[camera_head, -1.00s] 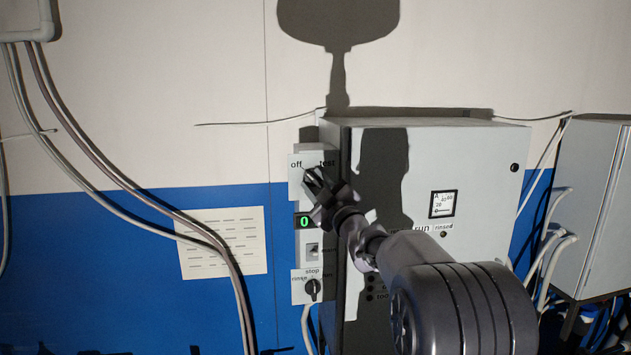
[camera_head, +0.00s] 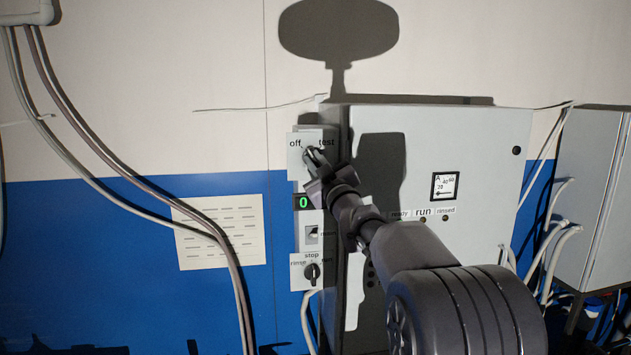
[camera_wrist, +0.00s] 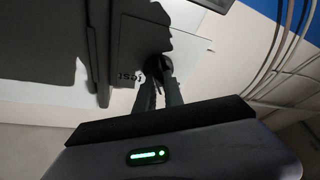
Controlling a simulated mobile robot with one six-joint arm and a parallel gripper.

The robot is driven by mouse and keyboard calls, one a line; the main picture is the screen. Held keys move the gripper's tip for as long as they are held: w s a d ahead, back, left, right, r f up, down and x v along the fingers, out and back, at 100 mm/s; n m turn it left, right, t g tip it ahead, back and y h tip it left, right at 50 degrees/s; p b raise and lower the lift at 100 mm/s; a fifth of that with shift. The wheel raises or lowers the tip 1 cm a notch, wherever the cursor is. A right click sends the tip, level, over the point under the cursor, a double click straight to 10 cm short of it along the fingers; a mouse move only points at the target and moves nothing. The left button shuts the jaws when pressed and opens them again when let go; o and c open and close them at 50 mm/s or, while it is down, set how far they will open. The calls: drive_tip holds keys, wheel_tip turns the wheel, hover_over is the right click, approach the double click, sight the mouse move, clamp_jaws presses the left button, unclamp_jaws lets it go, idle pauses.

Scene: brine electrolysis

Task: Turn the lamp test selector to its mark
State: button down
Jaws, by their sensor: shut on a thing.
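The lamp test selector is a dark knob (camera_head: 309,152) on a pale plate (camera_head: 296,170) marked "off" at left and "test" at right, on the left side of the grey cabinet. My gripper (camera_head: 313,160) is at the knob and shut on it, covering much of it. In the wrist view the two fingers of my gripper (camera_wrist: 158,84) close around the dark knob (camera_wrist: 156,66), with the "test" label beside it. The knob's pointer is largely hidden, so I cannot tell its exact angle.
Below the selector are a green "0" display (camera_head: 304,202), a small switch (camera_head: 312,234) and a rinse/stop/run knob (camera_head: 312,273). The cabinet front (camera_head: 480,160) carries a meter (camera_head: 445,186) and lamps. Cables (camera_head: 130,200) hang on the wall at left.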

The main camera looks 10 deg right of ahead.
drive_tip(key=m+h+b, duration=0.2)
drive_tip(key=m+b, duration=0.1)
drive_tip(key=m+h+b, duration=0.2)
drive_tip(key=m+b, duration=0.1)
drive_tip(key=m, duration=0.1)
drive_tip(key=m+t+h+b, duration=0.1)
drive_tip(key=m+b, duration=0.2)
drive_tip(key=shift+a+f+m+h+b, duration=0.1)
drive_tip(key=shift+a+m+h+b, duration=0.1)
drive_tip(key=shift+m+h+b, duration=0.15)
drive_tip(key=m+h, duration=0.1)
drive_tip(key=m+p, duration=0.1)
drive_tip(key=m, duration=0.1)
drive_tip(key=m+h, duration=0.1)
drive_tip(key=m, duration=0.1)
drive_tip(key=shift+r+g+h+p, duration=0.3)
drive_tip(key=shift+g+h+p, duration=0.05)
drive_tip(key=shift+g, duration=0.05)
drive_tip(key=shift+f+m+g+h+p, duration=0.15)
drive_tip(key=shift+m+h+p, duration=0.3)
drive_tip(key=shift+m, duration=0.5)
drive_tip(key=shift+r+m+g+h+p, duration=0.1)
drive_tip(key=shift+m+g+h+p, duration=0.15)
drive_tip(key=shift+m+p, duration=0.55)
drive_tip(key=shift+f+m+g+h+p, duration=0.1)
drive_tip(key=shift+m+g+h+p, duration=0.2)
drive_tip(key=shift+m, duration=0.8)
drive_tip(key=c, duration=1.4)
unclamp_jaws()
drive_tip(key=shift+c, duration=0.2)
